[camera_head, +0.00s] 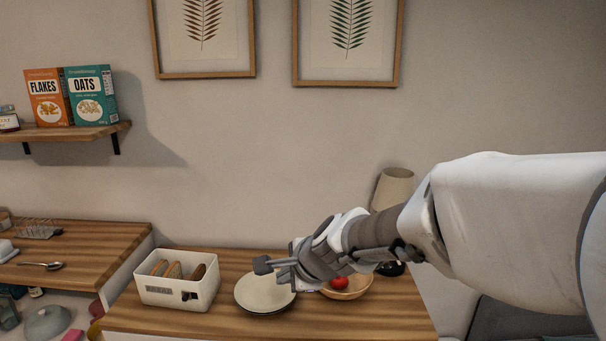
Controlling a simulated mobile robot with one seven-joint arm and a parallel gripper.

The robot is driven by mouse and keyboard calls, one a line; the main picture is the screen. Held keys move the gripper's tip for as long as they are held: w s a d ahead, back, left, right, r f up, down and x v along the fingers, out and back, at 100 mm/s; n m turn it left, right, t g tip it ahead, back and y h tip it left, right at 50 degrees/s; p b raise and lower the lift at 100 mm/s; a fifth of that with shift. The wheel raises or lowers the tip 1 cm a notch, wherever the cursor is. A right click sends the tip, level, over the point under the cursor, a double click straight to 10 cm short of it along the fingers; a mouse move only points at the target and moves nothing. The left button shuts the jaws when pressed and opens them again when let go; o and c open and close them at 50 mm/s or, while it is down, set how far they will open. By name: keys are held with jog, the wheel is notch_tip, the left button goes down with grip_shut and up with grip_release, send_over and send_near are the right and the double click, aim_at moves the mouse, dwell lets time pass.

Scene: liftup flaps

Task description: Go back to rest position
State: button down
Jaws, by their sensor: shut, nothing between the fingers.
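My arm reaches in from the right side of the head view. My gripper (264,265) is at its left end, shut and empty, in front of the wall and over a pale round plate (262,302) on the wooden counter. The gripper appears above the plate, and I cannot tell the exact height between them. My wrist and forearm cover part of a wooden bowl and of a lamp behind.
A white toaster (172,292) with bread slices stands left of the plate. The bowl (352,292) with a red fruit is to the right, with a beige lamp (393,187) behind my arm. A shelf (75,133) holds cereal boxes. A lower left counter (85,252) holds a spoon.

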jog(key=s+d+r+n+g+h, duration=0.1)
jog(key=s+d+r+n+h, duration=0.1)
jog(key=s+d+n, duration=0.5)
jog(key=s+d+r+n+h, duration=0.2)
jog(key=s+d+n, duration=0.6)
jog(key=s, duration=0.7)
jog(key=d, duration=0.2)
jog(key=shift+d+g+h, duration=0.3)
jog(key=shift+g+h, duration=0.1)
